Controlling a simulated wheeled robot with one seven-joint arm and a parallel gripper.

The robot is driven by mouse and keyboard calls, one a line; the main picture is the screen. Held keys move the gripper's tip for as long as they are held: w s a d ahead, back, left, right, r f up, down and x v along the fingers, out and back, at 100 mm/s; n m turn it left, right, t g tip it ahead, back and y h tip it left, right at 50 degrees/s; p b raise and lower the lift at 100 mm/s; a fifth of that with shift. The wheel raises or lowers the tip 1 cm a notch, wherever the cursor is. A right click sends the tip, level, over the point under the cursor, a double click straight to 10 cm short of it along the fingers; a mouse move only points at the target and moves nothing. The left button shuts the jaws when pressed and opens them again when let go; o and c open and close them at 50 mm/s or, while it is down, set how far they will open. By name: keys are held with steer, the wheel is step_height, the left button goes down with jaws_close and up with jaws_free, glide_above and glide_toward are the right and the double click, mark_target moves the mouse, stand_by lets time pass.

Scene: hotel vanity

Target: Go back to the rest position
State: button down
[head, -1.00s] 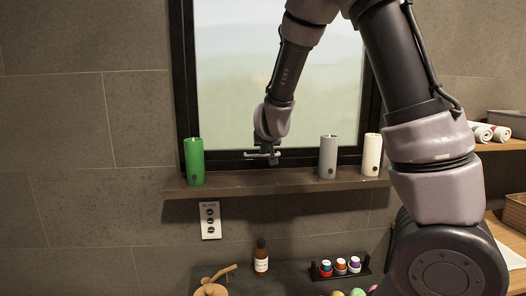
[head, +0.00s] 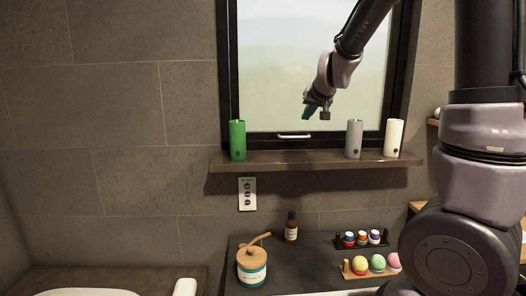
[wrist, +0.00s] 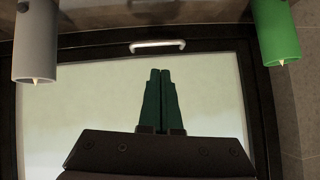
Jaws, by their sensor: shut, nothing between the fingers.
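My gripper (head: 312,108) hangs in front of the window (head: 290,60), above the window handle (head: 293,136) and apart from it. In the wrist view my gripper's two green fingers (wrist: 159,85) are together with nothing between them. The white window handle (wrist: 158,46) shows beyond the fingertips there. The window looks closed in its black frame.
On the shelf (head: 300,160) below the window stand a green candle (head: 238,140), a grey candle (head: 354,139) and a white candle (head: 394,138). Below are a wooden-lidded jar (head: 252,268), a brown bottle (head: 291,228) and a rack of coloured balls (head: 372,266). A switch panel (head: 247,194) is on the wall.

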steer(key=s+d+r+m+g, duration=0.1)
steer(key=s+d+r, duration=0.1)
steer(key=s, duration=1.3)
steer(key=s+d+r+m+g, duration=0.2)
steer(key=s+r, duration=0.1)
steer(key=s, duration=1.2)
steer(key=shift+d+r+y, duration=0.2)
steer(key=shift+r+y, duration=0.05)
steer(key=shift+y, duration=0.15)
steer(key=shift+s+d, duration=0.1)
steer(key=shift+d, duration=0.05)
